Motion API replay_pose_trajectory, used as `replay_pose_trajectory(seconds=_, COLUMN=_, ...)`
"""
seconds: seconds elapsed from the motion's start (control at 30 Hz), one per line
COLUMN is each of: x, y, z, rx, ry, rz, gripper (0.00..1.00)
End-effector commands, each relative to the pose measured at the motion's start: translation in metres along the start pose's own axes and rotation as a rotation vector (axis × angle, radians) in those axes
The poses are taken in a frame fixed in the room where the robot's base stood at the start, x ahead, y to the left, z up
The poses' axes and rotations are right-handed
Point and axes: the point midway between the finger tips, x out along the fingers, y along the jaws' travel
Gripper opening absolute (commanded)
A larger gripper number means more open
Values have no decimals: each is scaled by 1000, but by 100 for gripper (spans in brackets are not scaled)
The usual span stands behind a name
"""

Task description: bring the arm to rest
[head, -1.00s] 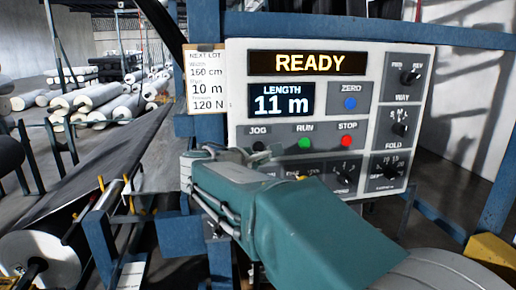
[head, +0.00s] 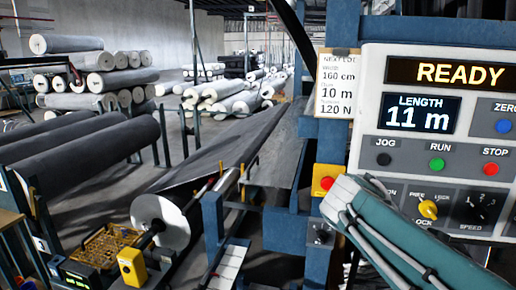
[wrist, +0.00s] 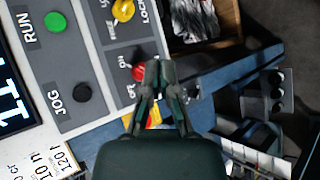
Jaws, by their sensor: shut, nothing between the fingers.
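In the wrist view my gripper (wrist: 158,72) points away from the camera with its dark fingers together and nothing between them. It hangs in front of the lower edge of a control panel (wrist: 75,22), near a red knob (wrist: 138,70). I cannot tell whether it touches the panel. In the head view my teal arm (head: 410,245) crosses the lower right, in front of the lower panel (head: 372,110). The fingers do not show there.
The panel reads READY and 11 m. A yellow box with a red button (head: 325,180) sits left of my arm. A lot card (head: 333,90) hangs beside the panel. A grey fabric web (head: 215,150) runs to a roll (head: 160,222). Several rolls (head: 85,150) lie at left.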

Motion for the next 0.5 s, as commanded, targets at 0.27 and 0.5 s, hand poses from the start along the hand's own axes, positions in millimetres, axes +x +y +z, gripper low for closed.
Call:
replay_pose_trajectory(seconds=0.27, x=-38, y=-118, z=28, rx=461, ry=158, rz=-399, gripper=0)
replay_pose_trajectory(seconds=0.5, x=-74, y=-193, z=30, rx=809, ry=235, rz=-702, gripper=0)
